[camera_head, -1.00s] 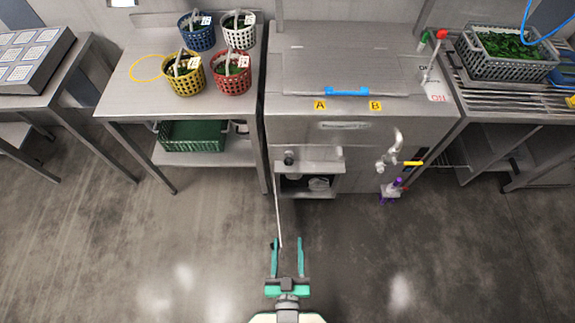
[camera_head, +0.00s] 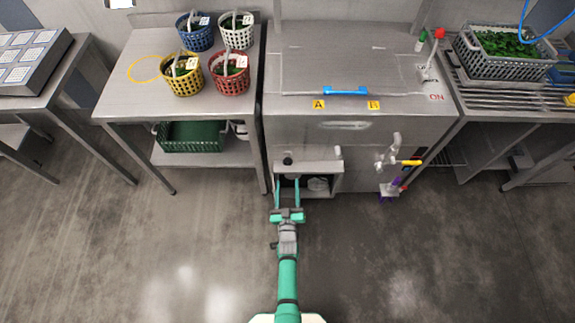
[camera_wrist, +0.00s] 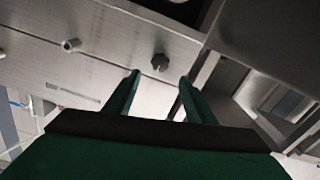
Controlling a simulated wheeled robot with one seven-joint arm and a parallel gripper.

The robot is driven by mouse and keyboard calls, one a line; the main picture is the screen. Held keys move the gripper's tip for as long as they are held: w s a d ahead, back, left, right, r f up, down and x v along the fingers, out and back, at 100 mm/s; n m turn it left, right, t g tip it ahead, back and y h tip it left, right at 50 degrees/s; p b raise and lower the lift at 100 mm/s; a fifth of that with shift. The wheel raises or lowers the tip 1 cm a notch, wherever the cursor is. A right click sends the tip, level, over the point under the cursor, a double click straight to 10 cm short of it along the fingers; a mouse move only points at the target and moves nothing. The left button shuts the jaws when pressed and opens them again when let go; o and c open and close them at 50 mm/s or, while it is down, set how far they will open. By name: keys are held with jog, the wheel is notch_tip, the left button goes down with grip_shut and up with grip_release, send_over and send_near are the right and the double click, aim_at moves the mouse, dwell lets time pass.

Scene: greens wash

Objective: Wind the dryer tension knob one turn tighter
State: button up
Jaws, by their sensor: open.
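The knob (camera_head: 287,161) is small and dark and sits on the front of the steel dryer (camera_head: 345,150), above an open recess. In the wrist view the same dark lobed knob (camera_wrist: 160,62) stands out from a steel panel, just beyond the fingertips. My gripper (camera_head: 288,182) has two green fingers and is just in front of and below the knob in the head view. In the wrist view my gripper (camera_wrist: 160,77) is open, with its fingers apart and nothing between them. The knob appears clear of both fingers, though the exact gap cannot be told.
A lever with a yellow handle (camera_head: 411,163) is on the dryer's right front. A blue handle (camera_head: 346,91) lies on its lid. A table with several baskets (camera_head: 231,71) stands left; a grey crate of greens (camera_head: 487,66) stands right. The floor in front is clear.

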aim_at(287, 164)
jog(key=w, duration=1)
jog(key=shift+w, duration=0.1)
jog(key=shift+c, duration=0.6)
jog(key=c, duration=0.9)
